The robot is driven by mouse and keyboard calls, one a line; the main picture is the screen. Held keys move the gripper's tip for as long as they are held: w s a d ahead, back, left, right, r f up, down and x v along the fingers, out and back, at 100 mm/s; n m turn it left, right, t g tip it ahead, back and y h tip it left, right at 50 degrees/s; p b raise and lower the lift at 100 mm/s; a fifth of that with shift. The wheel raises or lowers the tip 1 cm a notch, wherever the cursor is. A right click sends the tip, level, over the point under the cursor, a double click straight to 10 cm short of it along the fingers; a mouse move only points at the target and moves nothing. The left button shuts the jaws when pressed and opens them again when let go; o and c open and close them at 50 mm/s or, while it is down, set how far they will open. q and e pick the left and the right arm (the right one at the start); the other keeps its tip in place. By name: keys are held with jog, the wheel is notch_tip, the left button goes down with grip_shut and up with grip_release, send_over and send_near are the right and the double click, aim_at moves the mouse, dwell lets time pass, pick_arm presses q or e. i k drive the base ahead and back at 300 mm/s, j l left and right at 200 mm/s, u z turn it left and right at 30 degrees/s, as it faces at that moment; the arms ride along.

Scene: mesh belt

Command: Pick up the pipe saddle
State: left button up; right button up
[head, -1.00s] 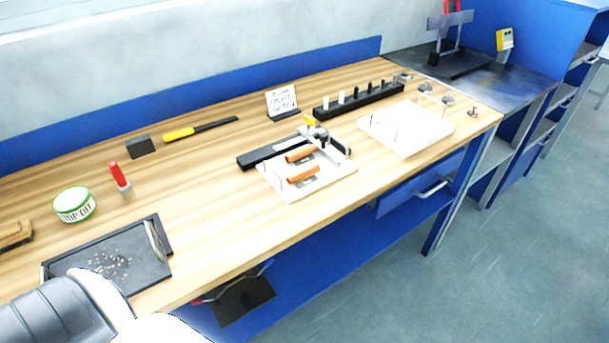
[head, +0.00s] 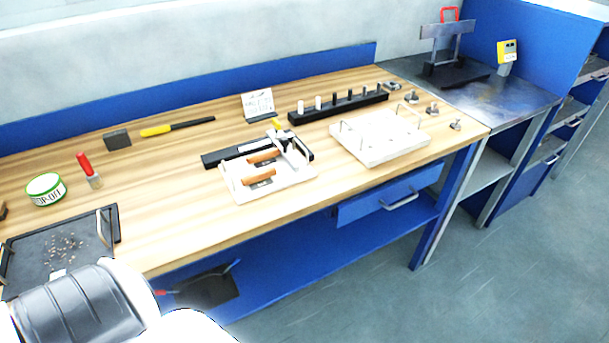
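Several small grey metal pieces stand at the right end of the wooden bench; one of them (head: 411,97) and the one nearest the front corner (head: 455,126) look like small saddles or clamps. They are too small for me to tell which is the pipe saddle. A white board with thin upright metal wires (head: 382,150) lies just left of them. Neither of my grippers is in view. Only a grey and white part of my own arm shows at the lower left, far from these pieces.
A white board with two orange-brown handles (head: 240,191) lies mid-bench by a black bar. A black peg rack (head: 300,115), a sign (head: 257,104), a yellow-handled tool (head: 157,131), a green-white tin (head: 46,189) and a dark tray (head: 112,228) stand around. The front middle is clear.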

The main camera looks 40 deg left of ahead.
aim_at(260, 179)
jog(key=i+l+u, duration=0.15)
jog(key=l+u, duration=0.55)
jog(key=u, duration=0.15)
jog(key=i+l+u, duration=0.1)
jog(key=l+u, duration=0.3)
